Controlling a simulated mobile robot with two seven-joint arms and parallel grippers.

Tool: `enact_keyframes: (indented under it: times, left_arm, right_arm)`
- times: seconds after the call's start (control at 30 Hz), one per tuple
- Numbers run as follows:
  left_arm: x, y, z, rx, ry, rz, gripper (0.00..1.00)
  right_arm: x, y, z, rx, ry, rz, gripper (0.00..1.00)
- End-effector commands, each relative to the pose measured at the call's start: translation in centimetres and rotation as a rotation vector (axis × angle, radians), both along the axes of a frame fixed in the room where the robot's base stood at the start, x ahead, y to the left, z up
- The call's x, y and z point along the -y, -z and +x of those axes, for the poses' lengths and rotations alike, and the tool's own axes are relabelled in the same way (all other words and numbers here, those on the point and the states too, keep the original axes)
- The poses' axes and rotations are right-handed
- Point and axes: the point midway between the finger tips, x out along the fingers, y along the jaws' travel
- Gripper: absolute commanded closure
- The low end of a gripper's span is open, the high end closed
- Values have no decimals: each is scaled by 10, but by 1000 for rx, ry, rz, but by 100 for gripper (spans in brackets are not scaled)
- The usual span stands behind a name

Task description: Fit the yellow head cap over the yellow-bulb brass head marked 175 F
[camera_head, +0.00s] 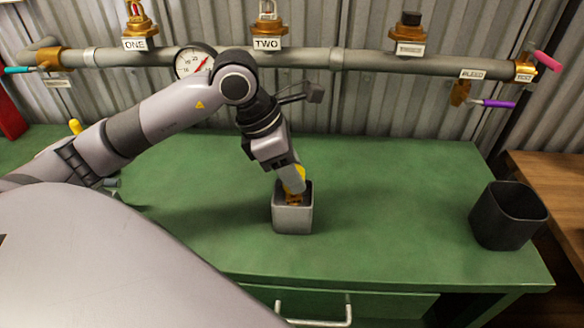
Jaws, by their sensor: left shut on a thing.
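My left gripper (292,181) reaches down to a small grey open box (292,220) on the green bench. It is shut on a small yellow piece, which looks like the yellow head cap (300,172), partly hidden by the fingers. A brass-coloured part (294,199), perhaps the brass head, shows inside the box mouth just below the fingertips. Its bulb colour and the 175 F mark cannot be read. Whether the yellow piece touches the brass part cannot be told. My right gripper is not in view.
A grey pipe (370,62) runs along the back with brass fittings tagged ONE (136,43) and TWO (267,43), and a gauge (195,63). A black bin (507,215) stands at the right. A small yellow object (75,126) shows behind my left arm.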

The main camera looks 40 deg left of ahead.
Motion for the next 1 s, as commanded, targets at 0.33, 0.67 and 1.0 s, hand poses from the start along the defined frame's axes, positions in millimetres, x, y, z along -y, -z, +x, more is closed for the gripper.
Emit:
enact_keyframes:
  times: [0.33, 0.67, 1.0]
  left_arm:
    - [0, 6, 0, 0, 0, 0, 29]
    - [0, 6, 0, 0, 0, 0, 29]
    - [-15, -39, -12, 4, -1, 3, 29]
  right_arm:
    - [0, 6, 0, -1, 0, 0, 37]
    - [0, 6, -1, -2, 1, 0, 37]
    - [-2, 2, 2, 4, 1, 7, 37]
